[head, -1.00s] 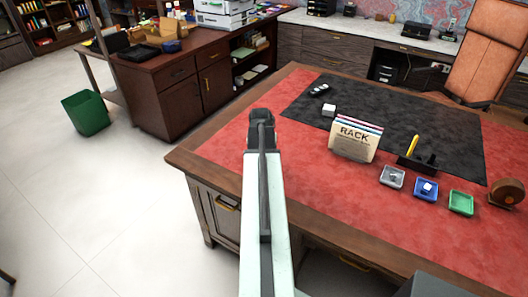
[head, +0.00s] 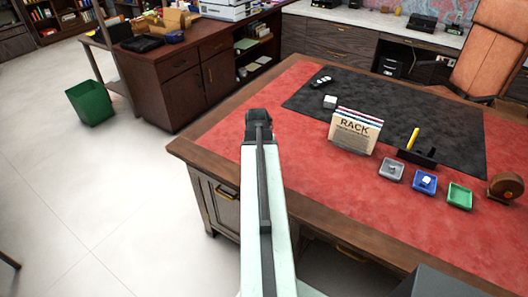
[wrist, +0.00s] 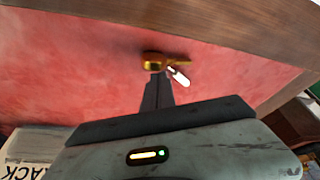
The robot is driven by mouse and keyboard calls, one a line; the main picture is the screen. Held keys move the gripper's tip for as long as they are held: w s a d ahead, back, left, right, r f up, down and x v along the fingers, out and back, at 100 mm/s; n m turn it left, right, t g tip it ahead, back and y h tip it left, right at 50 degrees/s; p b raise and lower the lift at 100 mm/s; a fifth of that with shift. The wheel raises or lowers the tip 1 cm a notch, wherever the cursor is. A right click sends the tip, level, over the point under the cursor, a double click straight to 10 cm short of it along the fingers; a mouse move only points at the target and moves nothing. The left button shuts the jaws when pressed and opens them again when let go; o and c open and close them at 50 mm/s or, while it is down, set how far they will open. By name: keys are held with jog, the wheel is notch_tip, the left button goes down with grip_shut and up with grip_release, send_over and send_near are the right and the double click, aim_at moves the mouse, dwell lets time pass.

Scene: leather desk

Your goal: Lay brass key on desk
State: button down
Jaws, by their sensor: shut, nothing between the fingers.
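A brass key (wrist: 154,61) shows in the wrist view just beyond my fingertips, against the red leather of the desk (wrist: 80,60). A small white piece (wrist: 181,77), perhaps a tag, is beside it. My gripper (wrist: 158,77) is shut with nothing between its fingers. Whether the fingertips touch the key cannot be told. In the head view my gripper (head: 258,117) is over the left part of the red desk top (head: 300,180), and the key is not visible there.
A rack of papers (head: 354,131) stands right of my gripper. Farther right are a grey tray (head: 381,174), blue tray (head: 415,187), green tray (head: 459,202) and a dark holder (head: 415,158). A small white block (head: 330,101) is on the dark mat.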

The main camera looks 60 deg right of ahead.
jog(key=w+d, duration=0.1)
jog(key=d, duration=0.1)
jog(key=w+d, duration=0.1)
jog(key=d, duration=0.1)
jog(key=shift+w, duration=0.1)
jog(key=p+v, duration=0.9)
jog(key=v, duration=0.1)
jog(key=shift+s+a, duration=0.2)
jog(key=shift+s, duration=0.1)
jog(key=shift+w, duration=0.1)
